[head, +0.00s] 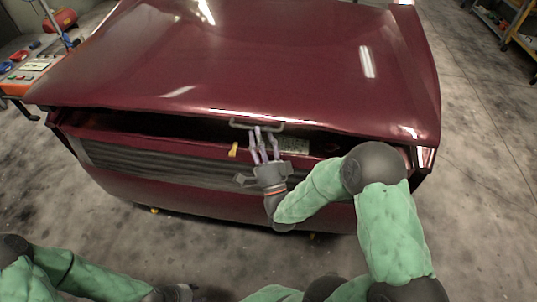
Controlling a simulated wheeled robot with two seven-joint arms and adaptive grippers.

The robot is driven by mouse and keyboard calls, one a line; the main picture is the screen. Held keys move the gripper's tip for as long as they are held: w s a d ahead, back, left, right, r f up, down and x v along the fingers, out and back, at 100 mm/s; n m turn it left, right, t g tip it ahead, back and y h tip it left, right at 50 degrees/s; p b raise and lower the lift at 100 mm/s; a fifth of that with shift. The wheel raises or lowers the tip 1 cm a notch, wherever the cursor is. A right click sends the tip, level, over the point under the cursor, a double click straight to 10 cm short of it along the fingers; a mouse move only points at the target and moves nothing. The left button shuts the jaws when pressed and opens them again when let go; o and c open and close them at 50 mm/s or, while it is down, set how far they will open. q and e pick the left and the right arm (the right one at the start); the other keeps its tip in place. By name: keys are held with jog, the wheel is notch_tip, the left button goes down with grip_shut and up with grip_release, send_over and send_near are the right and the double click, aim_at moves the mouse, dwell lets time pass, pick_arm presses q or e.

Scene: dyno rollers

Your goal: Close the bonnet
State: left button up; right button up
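The dark red bonnet (270,70) of a car is nearly down, with a dark gap between its front edge and the car's front. A grey handle or latch bar (268,125) shows at the middle of its front edge. My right gripper (264,132) is at this bar, its slim fingers reaching up to it. The fingers look a little apart; whether they touch or grip the bar I cannot tell. My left arm (75,275) is low at the bottom left, and the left gripper's fingers cannot be made out.
The car's front with its grey grille (170,168) is below the bonnet. A small yellow piece (233,149) sits at the gap. A workbench with tools (28,68) stands at the left, shelving (520,25) at the far right. The concrete floor on the right is clear.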

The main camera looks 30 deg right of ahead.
notch_tip(320, 180, down, 6)
jog(key=s+d, duration=0.1)
jog(key=s, duration=0.1)
jog(key=shift+s, duration=0.4)
dwell(0.4)
jog(key=shift+r, duration=0.1)
jog(key=shift+c, duration=0.3)
